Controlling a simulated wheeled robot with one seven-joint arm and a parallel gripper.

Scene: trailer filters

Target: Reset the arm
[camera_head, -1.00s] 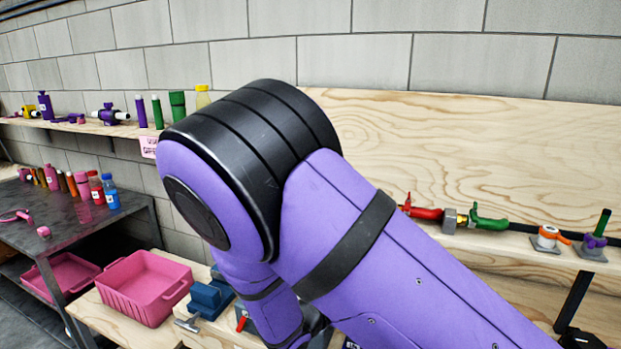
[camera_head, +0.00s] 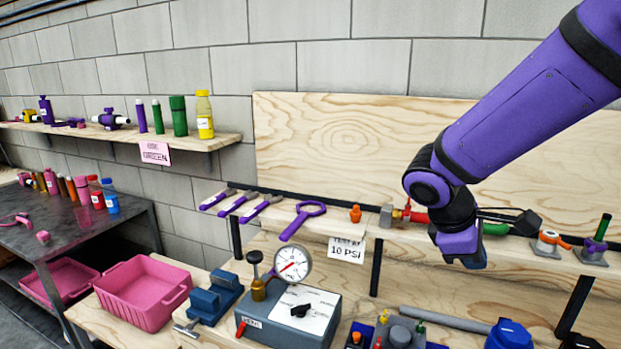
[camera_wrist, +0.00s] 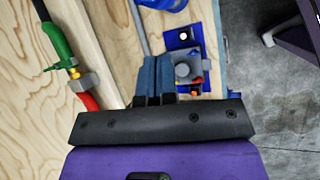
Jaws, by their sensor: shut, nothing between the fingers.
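My purple arm reaches in from the upper right in the head view. My gripper (camera_head: 462,258) hangs pointing down in front of the small shelf with the red and green valves. In the wrist view, my gripper (camera_wrist: 154,62) shows its two blue fingers side by side and closed together, with nothing between them. Below the fingers lies a blue tray (camera_wrist: 184,40) with a grey round part on it. The fingers look apart from everything.
A pressure gauge (camera_head: 292,264) stands on a grey test box (camera_head: 312,308). A pink bin (camera_head: 145,290) is at the left. The wall above the left shelf (camera_head: 100,132) is clear.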

